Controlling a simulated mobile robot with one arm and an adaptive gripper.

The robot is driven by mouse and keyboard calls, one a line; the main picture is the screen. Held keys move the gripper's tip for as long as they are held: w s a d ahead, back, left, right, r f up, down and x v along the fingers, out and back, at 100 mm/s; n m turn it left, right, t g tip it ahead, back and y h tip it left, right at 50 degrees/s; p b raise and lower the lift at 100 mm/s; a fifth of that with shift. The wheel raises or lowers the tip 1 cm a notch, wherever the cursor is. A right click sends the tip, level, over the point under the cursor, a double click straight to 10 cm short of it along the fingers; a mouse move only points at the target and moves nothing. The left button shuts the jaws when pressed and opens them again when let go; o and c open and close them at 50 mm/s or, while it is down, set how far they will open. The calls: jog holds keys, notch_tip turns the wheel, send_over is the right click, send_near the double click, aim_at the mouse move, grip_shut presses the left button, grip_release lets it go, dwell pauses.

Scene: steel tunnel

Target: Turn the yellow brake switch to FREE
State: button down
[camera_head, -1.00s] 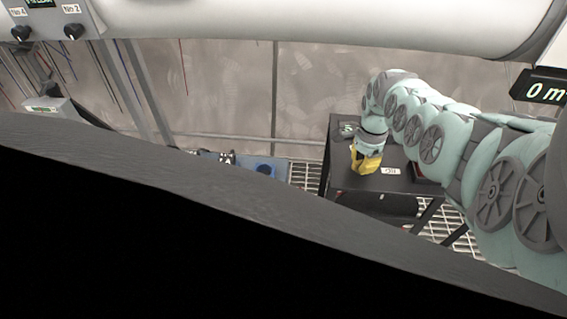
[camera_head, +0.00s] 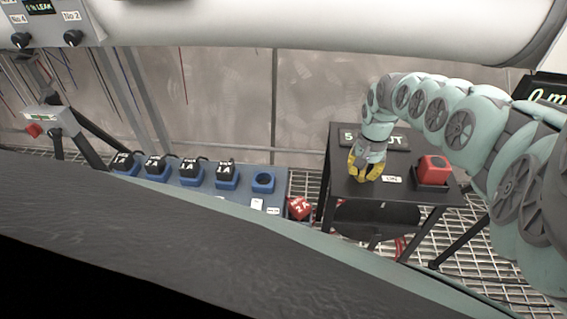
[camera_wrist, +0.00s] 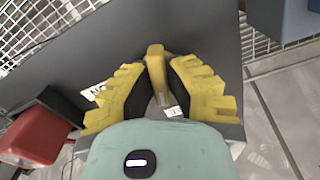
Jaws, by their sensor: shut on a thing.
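The yellow brake switch (camera_wrist: 157,70) shows in the wrist view as an upright yellow handle between my finger pads. It stands on the dark top of a small table (camera_head: 345,187). My gripper (camera_wrist: 156,85) has yellow stepped fingers with black pads, and it is shut on the switch handle. In the head view my gripper (camera_head: 366,172) points down at the table top and hides the switch. A white label (camera_head: 391,180) lies just right of it. A second label (camera_wrist: 173,111) shows partly beside the handle in the wrist view; I cannot read the switch's position.
A red block in a dark holder (camera_head: 433,172) stands right of my gripper. A dark display (camera_head: 385,137) is at the table's back. A large pale pipe (camera_head: 300,25) runs above.

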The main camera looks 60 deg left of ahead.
jog(key=shift+f+n+b, duration=0.1)
jog(key=shift+n+b, duration=0.3)
jog(key=shift+n, duration=1.1)
jog(key=c, duration=1)
grip_release()
notch_tip(320, 180, up, 12)
jog(key=shift+r, duration=0.1)
